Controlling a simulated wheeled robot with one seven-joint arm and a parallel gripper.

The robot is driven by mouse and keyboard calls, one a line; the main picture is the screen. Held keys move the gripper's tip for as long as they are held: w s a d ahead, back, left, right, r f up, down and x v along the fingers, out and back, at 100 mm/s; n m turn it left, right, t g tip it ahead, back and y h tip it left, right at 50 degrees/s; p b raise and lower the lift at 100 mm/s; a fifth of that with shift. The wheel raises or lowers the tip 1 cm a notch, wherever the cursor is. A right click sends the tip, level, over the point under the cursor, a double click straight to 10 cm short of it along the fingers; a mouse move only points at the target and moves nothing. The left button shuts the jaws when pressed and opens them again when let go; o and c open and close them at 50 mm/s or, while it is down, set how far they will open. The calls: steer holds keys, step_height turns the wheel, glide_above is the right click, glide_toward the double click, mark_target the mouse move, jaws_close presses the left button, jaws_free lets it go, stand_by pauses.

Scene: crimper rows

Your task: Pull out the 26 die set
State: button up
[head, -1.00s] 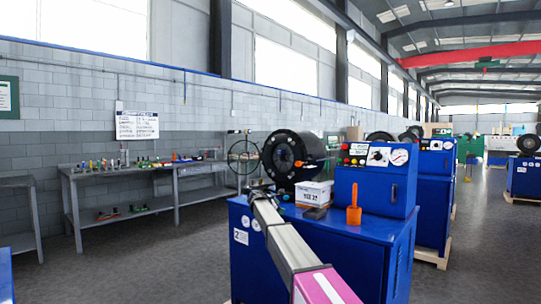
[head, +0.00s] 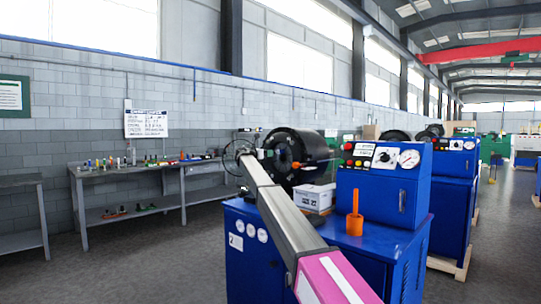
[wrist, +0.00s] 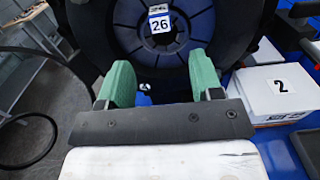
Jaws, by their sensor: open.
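A white label reading 26 (wrist: 160,24) sits on a dark round die set (wrist: 126,16) in the wrist view. The die set is in the black round crimper head (head: 312,150), which stands on a blue machine (head: 350,245) in the head view. My gripper (wrist: 162,75) has green fingers, open and empty, just below the label, one to each side of it. I cannot tell whether the fingertips touch the die set. In the head view my arm reaches to the crimper's front left; the fingers are not clear there.
A white box (head: 314,197) stands right of the crimper head, close to my right finger in the wrist view. An orange holder (head: 355,222) and control panel (head: 383,157) are further right. A black ring (wrist: 28,140) is at left. A grey workbench (head: 140,171) lines the wall.

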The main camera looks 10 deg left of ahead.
mark_target(278, 152)
steer(key=shift+x, duration=5.45)
jaws_close()
steer(key=shift+r, duration=0.15)
steer(key=shift+s+a, duration=0.1)
steer(key=shift+s, duration=0.05)
steer(key=v, duration=0.9)
steer(key=shift+a, duration=0.1)
